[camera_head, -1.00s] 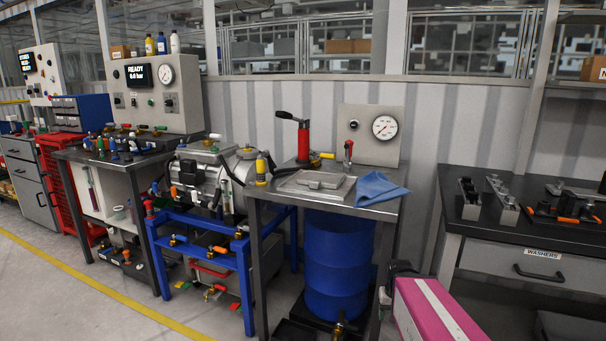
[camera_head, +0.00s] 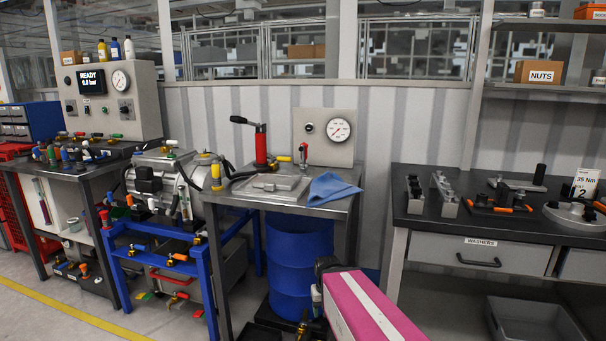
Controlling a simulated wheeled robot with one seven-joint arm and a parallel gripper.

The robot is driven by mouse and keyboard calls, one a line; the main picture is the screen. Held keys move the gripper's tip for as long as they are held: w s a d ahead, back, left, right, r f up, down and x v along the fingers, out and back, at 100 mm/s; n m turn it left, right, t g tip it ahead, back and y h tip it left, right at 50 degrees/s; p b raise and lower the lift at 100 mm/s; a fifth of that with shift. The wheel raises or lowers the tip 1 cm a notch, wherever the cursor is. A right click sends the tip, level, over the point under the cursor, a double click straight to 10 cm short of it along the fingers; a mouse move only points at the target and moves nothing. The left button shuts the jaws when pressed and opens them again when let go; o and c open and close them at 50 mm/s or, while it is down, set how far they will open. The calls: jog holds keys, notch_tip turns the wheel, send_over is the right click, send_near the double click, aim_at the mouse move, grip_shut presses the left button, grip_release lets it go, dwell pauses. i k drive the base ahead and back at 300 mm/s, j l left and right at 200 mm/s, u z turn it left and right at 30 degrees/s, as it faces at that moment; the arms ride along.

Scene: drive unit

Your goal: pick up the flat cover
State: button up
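A flat grey rectangular piece (camera_head: 272,187) with a raised block on its top lies on a small metal table (camera_head: 331,208) in the middle of the head view. It looks like the flat cover, but I cannot tell for sure. A round grey disc-shaped part (camera_head: 566,213) lies on the dark bench at the right.
A blue cloth (camera_head: 331,188) lies right of the flat piece. A red-bodied hand pump (camera_head: 261,146) and a gauge panel (camera_head: 318,149) stand behind it. A blue drum (camera_head: 290,262) is under the table. The dark bench (camera_head: 415,221) at right holds several parts.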

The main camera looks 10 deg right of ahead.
aim_at(270, 183)
jog(key=z, duration=0.95)
jog(key=j+z, duration=0.35)
jog(key=k+j+z, duration=0.15)
jog(key=j+z, duration=0.25)
jog(key=k+j+z, duration=0.15)
jog(key=j+z, duration=0.2)
jog(key=k+j+z, duration=0.2)
jog(key=z, duration=0.15)
jog(key=k+j+z, duration=0.25)
jog(key=z, duration=0.15)
jog(key=j, duration=0.1)
